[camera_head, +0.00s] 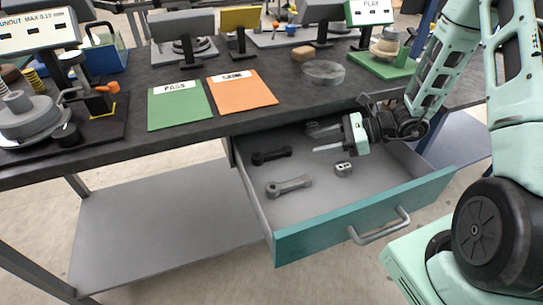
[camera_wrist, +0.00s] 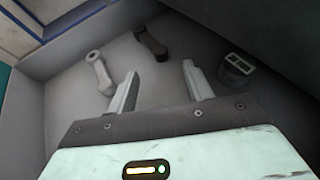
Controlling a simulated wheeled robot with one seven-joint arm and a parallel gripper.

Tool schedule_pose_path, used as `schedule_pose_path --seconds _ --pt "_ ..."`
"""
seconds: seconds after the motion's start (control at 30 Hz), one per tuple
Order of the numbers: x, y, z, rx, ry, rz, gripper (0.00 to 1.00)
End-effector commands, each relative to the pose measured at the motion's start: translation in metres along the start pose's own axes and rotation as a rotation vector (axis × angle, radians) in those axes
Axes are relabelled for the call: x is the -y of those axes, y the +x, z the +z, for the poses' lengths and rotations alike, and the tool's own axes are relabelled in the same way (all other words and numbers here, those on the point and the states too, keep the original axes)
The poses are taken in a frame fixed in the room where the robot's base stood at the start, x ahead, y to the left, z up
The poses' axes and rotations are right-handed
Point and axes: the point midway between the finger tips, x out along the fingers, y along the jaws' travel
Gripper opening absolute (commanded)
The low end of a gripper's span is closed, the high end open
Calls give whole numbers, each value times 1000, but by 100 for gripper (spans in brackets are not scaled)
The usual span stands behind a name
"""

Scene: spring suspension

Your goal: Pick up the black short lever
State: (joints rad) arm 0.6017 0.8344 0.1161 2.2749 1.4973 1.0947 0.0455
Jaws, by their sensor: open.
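The black short lever (camera_head: 271,156) lies flat in the open drawer, near its left wall. It also shows in the wrist view (camera_wrist: 150,42), beyond my fingertips and roughly between their lines. My gripper (camera_head: 314,142) is open and empty over the drawer, to the right of the black lever and apart from it. Both fingers show in the wrist view (camera_wrist: 159,78), spread with nothing between them.
A grey lever (camera_head: 288,186) lies in front of the black one, and left in the wrist view (camera_wrist: 98,70). A small metal block (camera_head: 343,169) sits right of it. Another slotted block (camera_wrist: 237,66) lies right of my fingers. The tabletop (camera_head: 180,148) overhangs the drawer's back.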

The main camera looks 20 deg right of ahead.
Motion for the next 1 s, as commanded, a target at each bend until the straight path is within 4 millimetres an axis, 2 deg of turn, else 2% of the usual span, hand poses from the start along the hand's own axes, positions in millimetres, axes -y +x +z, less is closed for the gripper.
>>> schedule_pose_path --seconds 0.1,0.37,0.6,0.73,0.93,0.97,1.0 --pt "0 18 0 1 0 3 51" --pt "-1 37 -1 0 1 2 51" --pt "-1 72 -2 1 -1 3 51" --pt "-1 80 -2 0 0 0 51" --pt "0 80 -2 0 0 0 51" --pt "0 80 -2 0 0 0 48" --pt "0 80 -2 0 0 0 37"
